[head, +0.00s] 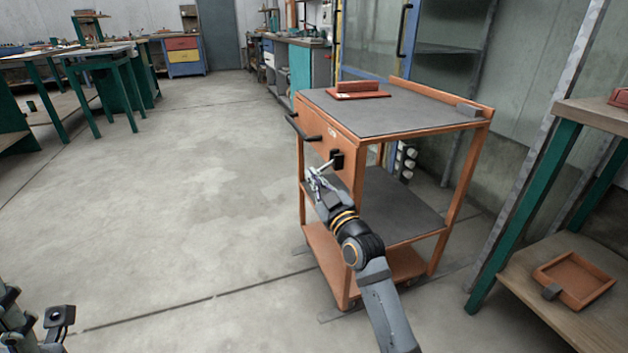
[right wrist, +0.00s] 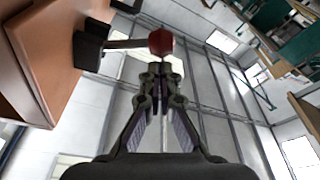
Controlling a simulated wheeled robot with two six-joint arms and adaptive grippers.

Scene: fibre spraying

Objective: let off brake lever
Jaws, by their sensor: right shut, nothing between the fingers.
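The brake lever is a pale metal bar (head: 322,168) on a black mount (head: 338,158) on the end panel of the orange cart (head: 355,150). In the right wrist view the bar (right wrist: 125,44) runs from its black mount (right wrist: 88,50) to a dark red knob (right wrist: 160,42). My right gripper (head: 314,178) is at the lever's free end. Its fingertips (right wrist: 160,70) are together with nothing between them, just below the knob in the picture; I cannot tell whether they touch it. In the head view the knob is not clear. Only dark parts of my left arm show at lower left.
The cart has a black push handle (head: 300,128) and a red-brown block on a tray (head: 360,90) on top. A wooden bench (head: 560,270) with a small tray (head: 574,280) stands at right. The floor left of the cart is clear.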

